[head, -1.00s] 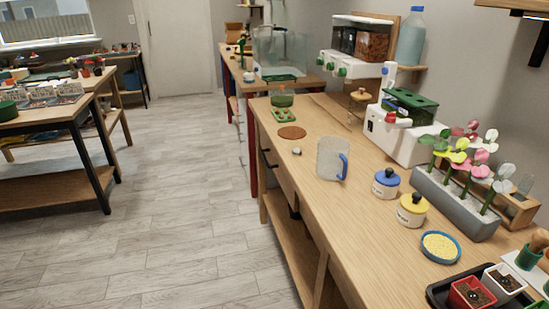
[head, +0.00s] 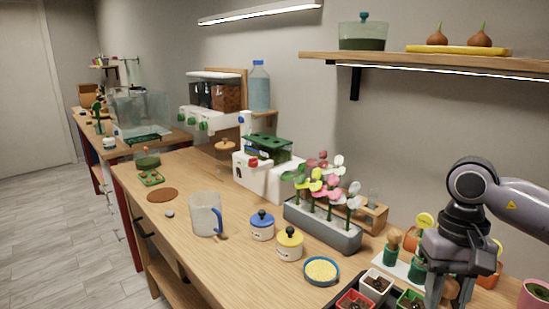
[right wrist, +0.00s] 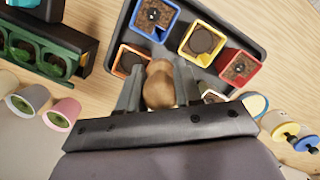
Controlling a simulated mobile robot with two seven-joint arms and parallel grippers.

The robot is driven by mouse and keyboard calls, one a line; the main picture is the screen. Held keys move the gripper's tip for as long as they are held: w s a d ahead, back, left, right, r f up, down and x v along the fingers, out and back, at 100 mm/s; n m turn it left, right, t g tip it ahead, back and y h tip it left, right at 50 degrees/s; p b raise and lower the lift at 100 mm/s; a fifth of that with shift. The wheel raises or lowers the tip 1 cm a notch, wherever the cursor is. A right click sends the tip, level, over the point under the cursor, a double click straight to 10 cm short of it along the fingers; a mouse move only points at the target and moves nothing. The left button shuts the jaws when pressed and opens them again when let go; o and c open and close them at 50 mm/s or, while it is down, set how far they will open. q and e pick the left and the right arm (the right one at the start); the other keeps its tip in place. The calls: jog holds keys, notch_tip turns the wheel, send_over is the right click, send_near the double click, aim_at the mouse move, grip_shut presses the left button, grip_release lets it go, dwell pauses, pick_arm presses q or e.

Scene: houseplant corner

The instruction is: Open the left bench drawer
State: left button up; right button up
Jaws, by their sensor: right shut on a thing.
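The bench front shows at the lower left of the head view. A drawer front (head: 163,254) with a dark handle (head: 143,229) is set below the bench top at its left end; it looks shut, though it is seen at a steep angle. My right gripper (right wrist: 160,88) is shut on a brown bulb (right wrist: 160,82), above the pot tray. In the head view it is at the lower right, far from the drawer. My left gripper is out of view.
A glass mug (head: 204,214), a blue-lidded jar (head: 262,226), a yellow-lidded jar (head: 289,243) and a flower planter (head: 322,228) stand on the bench (head: 185,178). The dark tray (right wrist: 262,50) holds several small pots. A shelf (head: 400,60) hangs above.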

jog(key=a+n, duration=0.1)
jog(key=a, duration=0.1)
jog(key=a+f, duration=0.1)
jog(key=a, duration=0.2)
jog(key=a+n, duration=0.1)
jog(key=a, duration=0.2)
jog(key=shift+w+a+f+n, duration=0.15)
jog(key=shift+a+f+n, duration=0.05)
jog(key=shift+f+n, duration=0.1)
